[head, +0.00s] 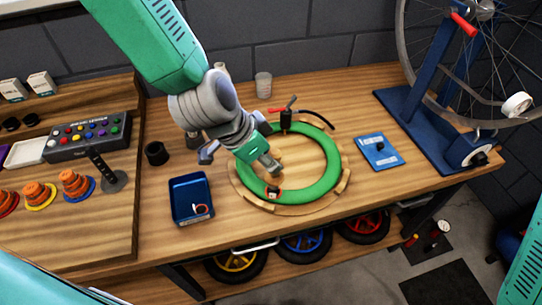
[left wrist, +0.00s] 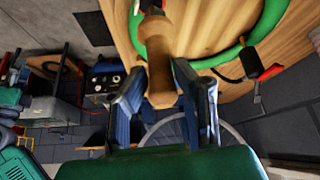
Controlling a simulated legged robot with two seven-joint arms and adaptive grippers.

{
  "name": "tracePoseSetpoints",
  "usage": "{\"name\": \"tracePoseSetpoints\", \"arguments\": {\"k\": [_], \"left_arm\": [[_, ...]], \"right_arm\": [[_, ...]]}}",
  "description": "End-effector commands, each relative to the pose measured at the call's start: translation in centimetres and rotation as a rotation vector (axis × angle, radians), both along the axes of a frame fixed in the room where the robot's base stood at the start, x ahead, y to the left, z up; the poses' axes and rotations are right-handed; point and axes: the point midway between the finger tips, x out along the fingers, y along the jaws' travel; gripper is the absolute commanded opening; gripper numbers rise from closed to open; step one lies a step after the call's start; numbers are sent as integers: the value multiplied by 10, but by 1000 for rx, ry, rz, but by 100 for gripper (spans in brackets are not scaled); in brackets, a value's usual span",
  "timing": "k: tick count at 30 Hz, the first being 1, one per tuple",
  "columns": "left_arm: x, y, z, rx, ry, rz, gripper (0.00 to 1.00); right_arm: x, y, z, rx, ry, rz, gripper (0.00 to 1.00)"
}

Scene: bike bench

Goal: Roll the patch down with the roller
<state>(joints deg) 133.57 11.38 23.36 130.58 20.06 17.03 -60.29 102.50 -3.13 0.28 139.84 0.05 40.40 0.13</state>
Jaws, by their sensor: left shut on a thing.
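The green inner tube (head: 323,183) lies as a ring on a round wooden stand (head: 240,188) on the bench. A small dark and red piece, apparently the patch (head: 272,192), sits on the tube's near side. My left gripper (head: 264,160) is over the ring, just behind that piece. It is shut on the roller, whose wooden handle (left wrist: 160,60) shows between the fingers (left wrist: 163,90) in the left wrist view. The roller's far end reaches toward the tube and is cut off there; I cannot tell whether it touches. My right gripper is not in view.
A blue tray (head: 175,213) with small items stands left of the ring. A black clamp with a red lever (head: 287,118) stands at the ring's back. A blue box (head: 380,151) lies to the right, near the wheel stand (head: 425,135). Bare bench lies between.

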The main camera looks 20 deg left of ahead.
Motion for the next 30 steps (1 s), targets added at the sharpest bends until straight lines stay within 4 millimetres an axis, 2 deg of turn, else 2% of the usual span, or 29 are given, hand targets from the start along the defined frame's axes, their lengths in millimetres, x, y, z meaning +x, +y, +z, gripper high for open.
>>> {"name": "tracePoseSetpoints", "arguments": {"k": [3,30], "left_arm": [[0,0,-7,-1,0,1,0],[0,0,-14,0,0,0,0]], "right_arm": [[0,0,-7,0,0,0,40],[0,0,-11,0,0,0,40]]}}
